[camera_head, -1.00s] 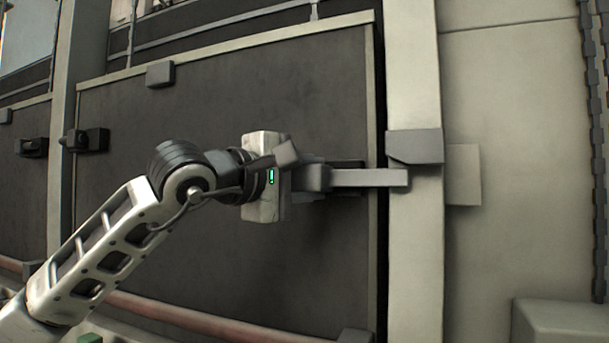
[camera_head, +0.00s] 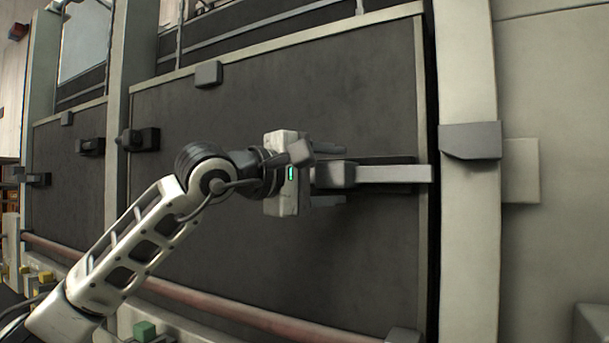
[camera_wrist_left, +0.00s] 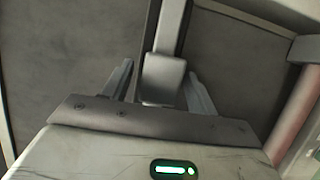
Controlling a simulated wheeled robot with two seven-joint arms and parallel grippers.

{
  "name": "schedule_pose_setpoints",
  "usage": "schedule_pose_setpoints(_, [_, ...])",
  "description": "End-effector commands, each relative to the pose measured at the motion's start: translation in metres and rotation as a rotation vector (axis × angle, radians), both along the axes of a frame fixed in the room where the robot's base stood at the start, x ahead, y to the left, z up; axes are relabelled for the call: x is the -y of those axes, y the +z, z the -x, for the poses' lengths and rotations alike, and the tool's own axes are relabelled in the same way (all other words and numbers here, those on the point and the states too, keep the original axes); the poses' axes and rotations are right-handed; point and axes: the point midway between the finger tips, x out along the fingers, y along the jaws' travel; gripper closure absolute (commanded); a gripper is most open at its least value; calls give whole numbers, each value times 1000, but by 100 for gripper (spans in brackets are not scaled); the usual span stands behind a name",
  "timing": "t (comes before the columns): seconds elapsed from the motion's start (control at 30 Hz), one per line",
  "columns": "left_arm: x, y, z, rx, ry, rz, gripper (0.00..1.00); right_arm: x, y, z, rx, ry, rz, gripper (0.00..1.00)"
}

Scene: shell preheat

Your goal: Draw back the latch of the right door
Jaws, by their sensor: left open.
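The right door (camera_head: 260,110) is a large dark panel with a pale frame. Its latch has a pale bar (camera_head: 395,174) and a grey block-shaped handle (camera_head: 335,174). The bar's free end is near the door's right edge, just left of the pale post (camera_head: 470,240). A grey catch (camera_head: 470,140) sits on the post, slightly above the bar's level in the picture. My left gripper (camera_head: 341,177) is open, its fingers on either side of the handle. In the left wrist view, the handle (camera_wrist_left: 162,80) stands between the fingers with visible gaps. My right gripper is out of view.
Left of the door stands another pale post (camera_head: 118,90), with a second dark door (camera_head: 65,190) beyond it. A reddish pipe (camera_head: 240,316) runs along the bottom. A green block (camera_head: 144,330) is at the lower left. A small dark block (camera_head: 208,74) is on the door's top edge.

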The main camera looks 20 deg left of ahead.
Motion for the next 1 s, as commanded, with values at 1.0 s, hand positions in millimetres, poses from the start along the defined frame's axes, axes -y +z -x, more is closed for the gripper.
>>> schedule_pose_setpoints(1.0, [-77,0,137,0,3,-1,42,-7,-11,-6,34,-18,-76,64])
